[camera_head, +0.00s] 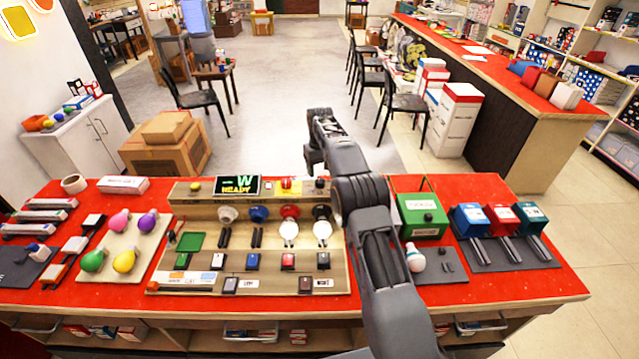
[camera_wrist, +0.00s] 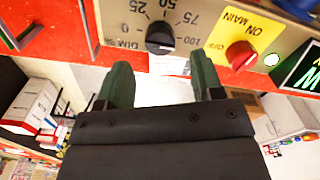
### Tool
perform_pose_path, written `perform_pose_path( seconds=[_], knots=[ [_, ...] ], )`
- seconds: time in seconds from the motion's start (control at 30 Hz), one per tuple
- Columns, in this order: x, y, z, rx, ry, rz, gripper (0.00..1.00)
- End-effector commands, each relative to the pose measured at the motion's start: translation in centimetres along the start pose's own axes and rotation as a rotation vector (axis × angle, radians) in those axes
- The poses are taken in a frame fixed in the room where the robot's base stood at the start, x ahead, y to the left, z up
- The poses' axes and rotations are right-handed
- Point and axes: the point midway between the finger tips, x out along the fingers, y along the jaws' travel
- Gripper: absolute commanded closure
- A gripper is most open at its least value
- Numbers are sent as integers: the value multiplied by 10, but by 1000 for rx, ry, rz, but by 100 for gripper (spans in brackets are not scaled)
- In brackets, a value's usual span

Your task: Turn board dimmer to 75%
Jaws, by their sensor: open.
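The dimmer knob (camera_wrist: 160,38) is a round black dial on the board's beige panel, with 0, 25, 50, 75 and 100 printed around it in the wrist view. I cannot tell clearly which mark its pointer faces. My gripper (camera_wrist: 162,72) is open and empty, its two dark green fingers apart on either side of the knob's line, just short of it. In the head view my gripper (camera_head: 316,152) hangs over the far edge of the demonstration board (camera_head: 215,273), and the arm hides part of the panel near the dial.
A green box (camera_head: 422,216) stands right of the arm. Coloured bulbs (camera_head: 120,222) lie left.

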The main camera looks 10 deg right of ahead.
Motion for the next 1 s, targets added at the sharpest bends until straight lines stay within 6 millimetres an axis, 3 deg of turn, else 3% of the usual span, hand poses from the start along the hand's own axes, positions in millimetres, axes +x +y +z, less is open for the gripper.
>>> perform_pose_path(
  seconds=[0.3, 0.77, 1.0],
  knots=[
    [40, 0, 0, 0, 0, 0, 39],
    [51, 0, 0, 1, 1, 0, 39],
    [51, 0, 0, 1, 1, 0, 59]
  ],
)
